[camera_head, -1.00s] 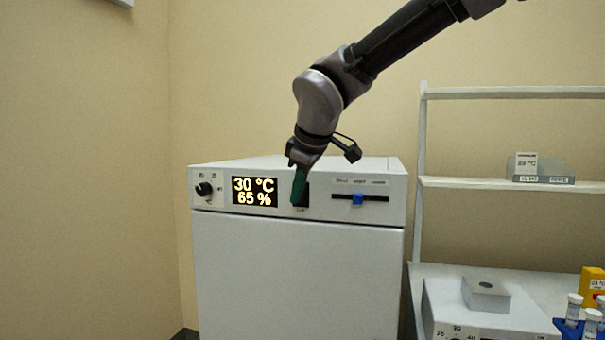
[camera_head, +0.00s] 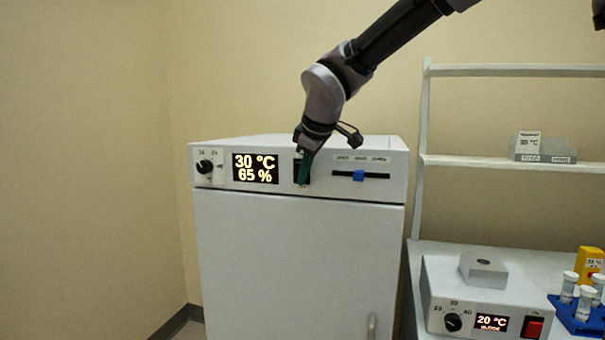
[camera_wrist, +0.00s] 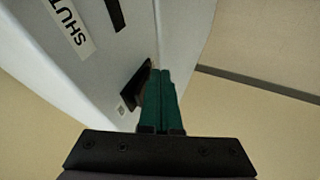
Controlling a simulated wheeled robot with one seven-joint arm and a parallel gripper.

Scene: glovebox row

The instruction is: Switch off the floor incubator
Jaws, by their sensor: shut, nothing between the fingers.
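The floor incubator (camera_head: 290,250) is a white cabinet. Its lit display (camera_head: 255,168) reads 30 °C and 65 %. A round black knob (camera_head: 205,166) is left of the display, and a slider with a blue handle (camera_head: 358,175) is at the right. Between display and slider is a black switch (camera_head: 297,170), partly hidden by my gripper (camera_head: 304,183). My gripper's green fingers are shut and empty, in front of the switch. In the wrist view the fingertips (camera_wrist: 160,75) are at the black switch (camera_wrist: 133,86); I cannot tell whether they touch it.
A bench at the right holds a white heating block (camera_head: 480,297) with a 20 °C display and red switch, a blue tube rack (camera_head: 580,318) and a yellow box (camera_head: 590,264). A shelf (camera_head: 515,165) is above it. The floor left of the incubator is clear.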

